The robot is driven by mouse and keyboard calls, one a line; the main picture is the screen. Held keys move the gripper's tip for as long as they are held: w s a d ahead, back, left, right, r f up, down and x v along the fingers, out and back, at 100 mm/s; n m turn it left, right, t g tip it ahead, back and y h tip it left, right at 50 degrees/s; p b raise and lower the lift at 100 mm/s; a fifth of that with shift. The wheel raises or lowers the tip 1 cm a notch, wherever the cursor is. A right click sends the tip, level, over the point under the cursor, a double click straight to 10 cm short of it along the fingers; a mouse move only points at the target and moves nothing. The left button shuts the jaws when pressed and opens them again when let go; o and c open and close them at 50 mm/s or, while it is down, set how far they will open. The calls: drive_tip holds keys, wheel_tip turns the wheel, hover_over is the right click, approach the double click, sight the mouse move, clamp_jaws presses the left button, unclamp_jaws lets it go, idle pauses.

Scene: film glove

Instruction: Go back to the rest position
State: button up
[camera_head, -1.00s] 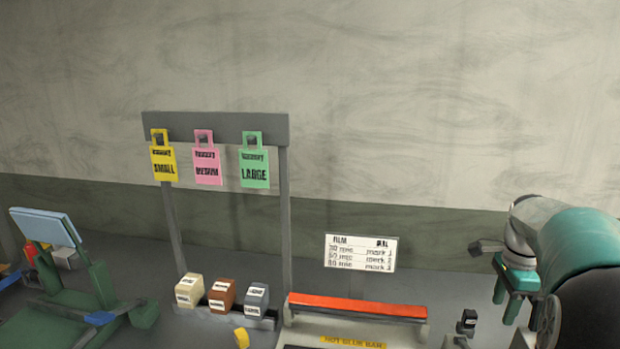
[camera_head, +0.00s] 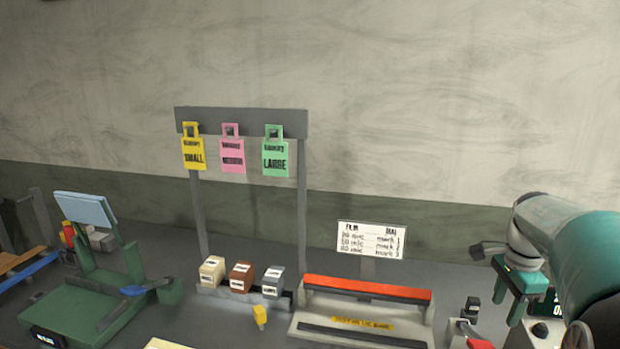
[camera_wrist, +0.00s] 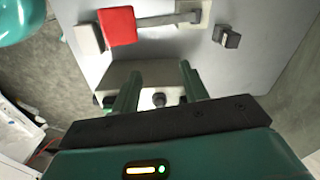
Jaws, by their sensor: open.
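My gripper (camera_head: 518,298) is at the right of the head view, fingers pointing down and nothing visible between them. In the wrist view its two green fingers (camera_wrist: 160,88) stand apart and empty. In the head view a small red-topped device (camera_head: 472,335) is just left of and below my gripper. Whether the fingers touch anything is not clear, but no contact shows.
A sealing bar with a red top (camera_head: 367,289) stands left of my gripper, with a sign (camera_head: 371,240) behind it. A rack (camera_head: 240,121) holds yellow, pink and green tags. Several small boxes (camera_head: 242,273) and a green scale (camera_head: 85,305) are farther left.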

drive_tip(key=a+n, duration=0.1)
drive_tip(key=a, duration=0.1)
drive_tip(key=s+a+r+n, duration=0.1)
drive_tip(key=a, duration=0.1)
drive_tip(key=a+r+n, duration=0.1)
drive_tip(key=a, duration=0.1)
drive_tip(key=shift+s+t, duration=0.15)
drive_tip(key=shift+t, duration=0.15)
drive_tip(key=s+a+n+t, duration=0.2)
drive_tip(key=s+a+n, duration=0.5)
drive_tip(key=a, duration=0.3)
drive_tip(key=s+a+f+n+t, duration=0.1)
drive_tip(key=s+a+n+t, duration=0.1)
drive_tip(key=s+a+n, duration=0.5)
drive_tip(key=a+n, duration=0.1)
drive_tip(key=a, duration=0.2)
drive_tip(key=shift+s+a+f+n, duration=0.2)
drive_tip(key=shift+s+n, duration=0.1)
drive_tip(key=shift+s, duration=0.05)
